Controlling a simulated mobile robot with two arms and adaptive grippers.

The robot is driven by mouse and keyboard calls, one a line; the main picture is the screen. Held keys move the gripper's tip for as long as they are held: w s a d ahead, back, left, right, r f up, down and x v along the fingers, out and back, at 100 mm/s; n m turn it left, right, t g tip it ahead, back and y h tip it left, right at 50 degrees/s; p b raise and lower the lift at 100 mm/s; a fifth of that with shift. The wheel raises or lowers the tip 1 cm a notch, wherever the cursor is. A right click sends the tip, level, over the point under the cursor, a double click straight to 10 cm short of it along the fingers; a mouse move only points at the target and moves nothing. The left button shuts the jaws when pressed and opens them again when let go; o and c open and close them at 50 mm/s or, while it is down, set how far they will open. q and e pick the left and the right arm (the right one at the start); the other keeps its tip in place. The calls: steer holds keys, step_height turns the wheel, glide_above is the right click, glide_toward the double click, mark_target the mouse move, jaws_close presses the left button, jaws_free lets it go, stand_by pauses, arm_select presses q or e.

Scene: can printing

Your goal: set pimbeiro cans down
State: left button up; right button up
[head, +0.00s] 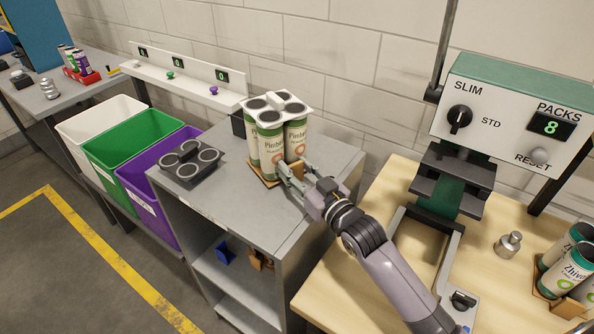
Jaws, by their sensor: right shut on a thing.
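A pack of pimbeiro cans (270,146), white and green with dark tops, stands upright in a brown tray (262,180) under a white top carrier (276,104). The pack is at the grey cabinet's top (222,204), towards its back; I cannot tell whether the tray rests on it or is just above. My right gripper (288,172) reaches in from the lower right and is shut on the pack at its low front right side. The fingers hide part of the near can and tray. My left gripper is not in view.
White, green (130,140) and purple bins stand further left. On the right, a wooden table (400,190) bears a machine (520,115) reading 8 and a tray of green-white cans (565,270). The cabinet's front top is clear.

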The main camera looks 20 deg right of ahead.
steer(key=shift+f, duration=0.45)
steer(key=o, duration=1.2)
steer(key=shift+c, duration=0.2)
steer(key=b+v, duration=0.2)
steer(key=v, duration=1)
steer(key=shift+r, duration=0.2)
